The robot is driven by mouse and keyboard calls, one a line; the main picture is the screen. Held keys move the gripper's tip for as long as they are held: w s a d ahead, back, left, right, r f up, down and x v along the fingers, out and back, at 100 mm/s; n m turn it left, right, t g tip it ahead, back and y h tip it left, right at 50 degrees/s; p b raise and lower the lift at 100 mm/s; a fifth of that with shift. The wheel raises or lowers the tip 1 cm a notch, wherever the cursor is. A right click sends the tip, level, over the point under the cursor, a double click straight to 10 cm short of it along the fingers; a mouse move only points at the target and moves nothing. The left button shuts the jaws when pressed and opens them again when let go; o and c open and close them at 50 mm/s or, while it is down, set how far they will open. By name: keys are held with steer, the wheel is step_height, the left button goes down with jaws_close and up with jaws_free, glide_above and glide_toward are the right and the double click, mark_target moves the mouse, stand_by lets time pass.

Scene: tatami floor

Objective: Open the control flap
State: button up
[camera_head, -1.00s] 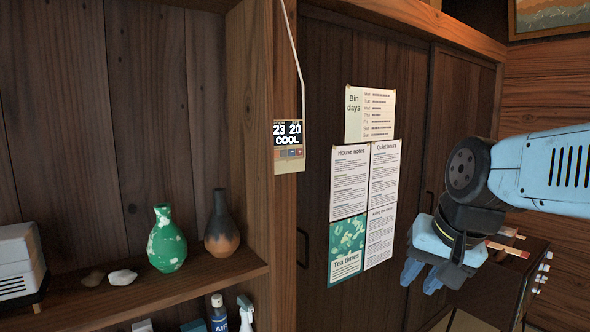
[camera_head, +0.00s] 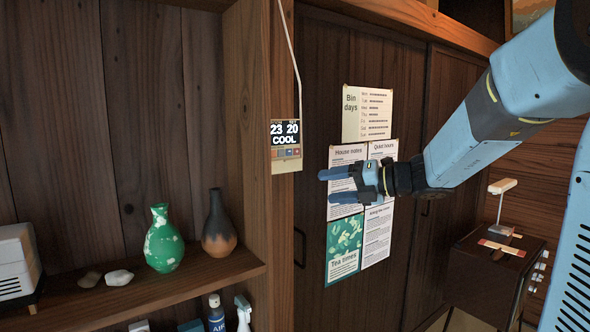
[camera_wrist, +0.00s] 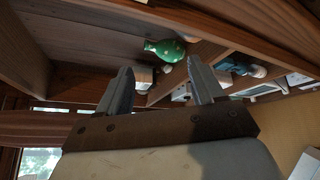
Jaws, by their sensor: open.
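The control panel (camera_head: 285,140) is a small beige unit with a dark display reading 23, 20 and COOL, fixed to the front of the wooden post, with a cable running up from it. A row of small coloured buttons and a beige lower part, perhaps the flap, sit below the display. My gripper (camera_head: 328,186) is open and empty. In the head view it is right of and a little below the panel, its fingers pointing left, in front of the posted notices. In the wrist view my gripper's fingers (camera_wrist: 160,88) are spread apart with nothing between them. The panel is not evident there.
Left of the post, a shelf (camera_head: 150,288) holds a green vase (camera_head: 163,240), a dark vase (camera_head: 219,226), stones and a grey appliance (camera_head: 18,265). Bottles stand below. Paper notices (camera_head: 376,235) hang on the dark sliding doors. A dark cabinet (camera_head: 490,275) stands at right.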

steer(key=w+d+r+m+t+y, duration=0.1)
steer(key=w+d+r+m+t, duration=0.15)
steer(key=w+m, duration=0.4)
glide_toward(287, 167)
steer(key=shift+m+t, duration=0.25)
steer(key=x, duration=0.7)
steer(key=shift+s+a+f, duration=0.1)
steer(key=shift+a, duration=0.05)
steer(key=shift+c, duration=0.2)
steer(key=c, duration=1)
steer(key=shift+f, duration=0.1)
